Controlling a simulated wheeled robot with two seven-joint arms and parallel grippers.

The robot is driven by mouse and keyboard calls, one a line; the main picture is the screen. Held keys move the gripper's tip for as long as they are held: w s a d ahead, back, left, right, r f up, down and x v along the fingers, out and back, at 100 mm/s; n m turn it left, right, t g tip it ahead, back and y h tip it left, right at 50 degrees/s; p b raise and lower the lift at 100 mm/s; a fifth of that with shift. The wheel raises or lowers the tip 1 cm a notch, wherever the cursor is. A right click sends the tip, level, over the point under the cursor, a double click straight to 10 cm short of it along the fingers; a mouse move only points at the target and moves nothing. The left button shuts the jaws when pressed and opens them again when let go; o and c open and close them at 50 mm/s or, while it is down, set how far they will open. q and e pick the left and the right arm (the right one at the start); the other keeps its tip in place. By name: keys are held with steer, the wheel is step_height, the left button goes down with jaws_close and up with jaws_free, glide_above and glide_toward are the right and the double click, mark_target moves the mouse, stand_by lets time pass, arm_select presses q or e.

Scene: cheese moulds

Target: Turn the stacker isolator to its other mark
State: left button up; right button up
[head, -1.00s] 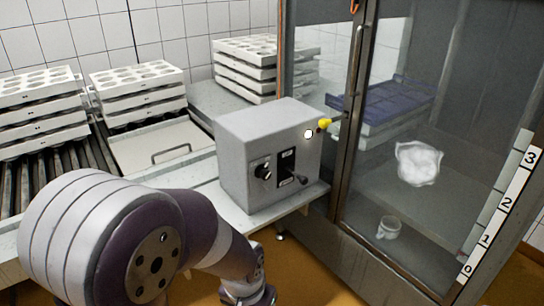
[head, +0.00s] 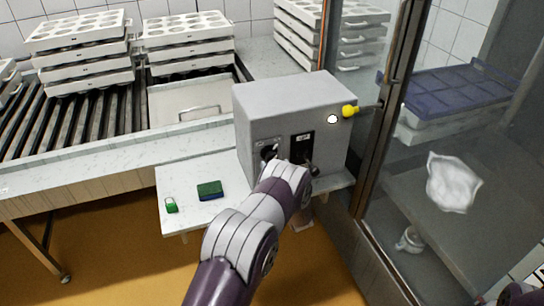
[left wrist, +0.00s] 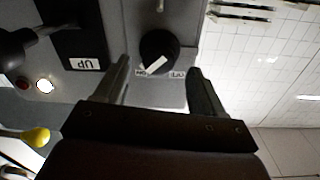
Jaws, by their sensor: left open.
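The stacker isolator looks to be the round black knob (head: 269,152) on the front of a grey control box (head: 292,100). In the left wrist view the knob (left wrist: 158,48) has a white pointer bar set at a slant, with small white labels by its edge, partly hidden and not fully readable. My left gripper (left wrist: 158,70) is open, its fingers on either side of the knob's near edge; contact cannot be told. In the head view my left wrist hides its fingertips. My right gripper is not in view.
A black-ended lever (head: 311,168) on a black panel sits right of the knob. A yellow knob (head: 350,111) sticks out near the glass door frame (head: 385,130). A green-and-blue sponge (head: 209,190) and small green item (head: 171,205) lie on the shelf. Mould stacks stand behind.

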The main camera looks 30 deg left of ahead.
arm_select(q)
steer(key=shift+x, duration=2.3)
steer(key=shift+d, duration=0.1)
steer(key=c, duration=0.7)
steer(key=shift+r, duration=0.1)
steer(key=shift+c, duration=0.8)
